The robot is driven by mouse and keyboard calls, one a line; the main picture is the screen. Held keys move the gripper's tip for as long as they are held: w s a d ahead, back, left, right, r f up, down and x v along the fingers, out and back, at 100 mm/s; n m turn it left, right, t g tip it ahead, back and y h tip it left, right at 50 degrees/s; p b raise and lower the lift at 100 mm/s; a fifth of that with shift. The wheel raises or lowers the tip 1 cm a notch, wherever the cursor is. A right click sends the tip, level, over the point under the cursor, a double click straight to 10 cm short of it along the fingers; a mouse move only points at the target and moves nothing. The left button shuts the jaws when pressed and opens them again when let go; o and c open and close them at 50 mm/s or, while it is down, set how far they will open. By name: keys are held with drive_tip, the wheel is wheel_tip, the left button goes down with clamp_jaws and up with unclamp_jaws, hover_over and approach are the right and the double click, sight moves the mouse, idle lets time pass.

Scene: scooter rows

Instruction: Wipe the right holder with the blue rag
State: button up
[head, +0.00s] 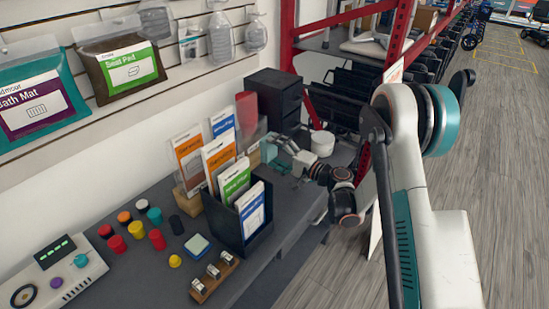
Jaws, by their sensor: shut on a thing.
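My gripper (276,146) is at the far part of the grey counter, shut on a small teal-blue piece (268,153) that looks like the blue rag. The rag is mostly bunched at the jaws and small in view. A clear holder (256,138) with a red back part stands close to the left of the rag. Whether they touch cannot be told. A black holder (262,240) with green and blue leaflets stands nearer. Other leaflets stand to its left and behind it. Which one is the right holder is not certain.
A black drawer unit (273,98) and a white round tub (322,143) stand behind my gripper. Several coloured caps, a blue-and-white pad (197,246) and a wooden block with metal rings (215,277) lie nearer. A red shelf frame (398,45) rises at the back.

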drive_tip(key=shift+x, duration=2.9)
drive_tip(key=shift+x, duration=1)
drive_tip(key=shift+w+d, duration=0.1)
drive_tip(key=shift+d, duration=0.05)
drive_tip(key=shift+w+d, duration=0.95)
drive_tip(key=shift+w, duration=0.15)
drive_tip(key=shift+w+d, duration=0.65)
drive_tip(key=shift+w, duration=0.2)
drive_tip(key=shift+w+d, duration=0.65)
drive_tip(key=shift+w, duration=0.25)
drive_tip(key=shift+w+d, duration=0.65)
drive_tip(key=shift+w, duration=0.2)
drive_tip(key=shift+a, duration=0.1)
